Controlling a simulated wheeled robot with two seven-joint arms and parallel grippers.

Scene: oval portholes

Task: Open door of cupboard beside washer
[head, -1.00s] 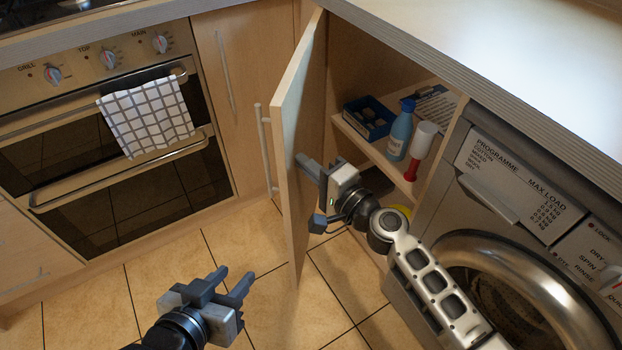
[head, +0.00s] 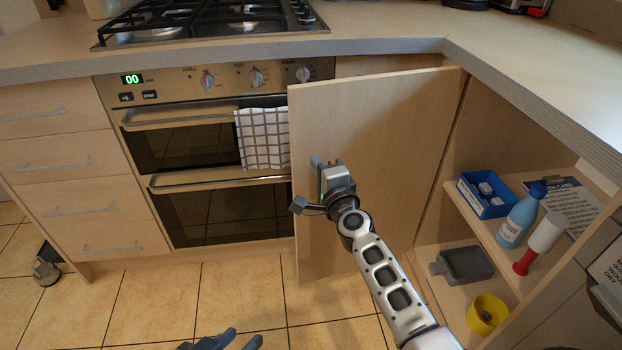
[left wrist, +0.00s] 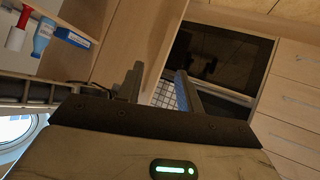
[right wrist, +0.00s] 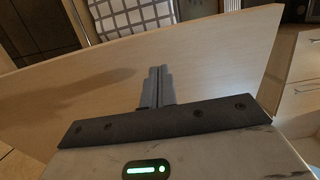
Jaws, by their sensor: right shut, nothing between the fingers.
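The pale wood cupboard door (head: 400,140) is swung wide open in the head view, its inner face showing. Cupboard shelves (head: 470,225) are exposed to its right. My right gripper (head: 317,165) is shut and empty at the inner face, near the door's free edge; whether it touches cannot be told. The right wrist view shows its closed fingers (right wrist: 157,72) over the door panel (right wrist: 215,60). My left gripper (head: 244,339) is low at the bottom edge of the head view, open and empty; its spread fingers show in the left wrist view (left wrist: 160,82). The door handle is hidden.
The oven (head: 210,165) with a checked towel (head: 262,138) stands behind the door's free edge. The shelves hold a blue box (head: 487,194), a blue bottle (head: 520,217), a red-and-white item (head: 540,242) and a yellow tub (head: 486,314).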

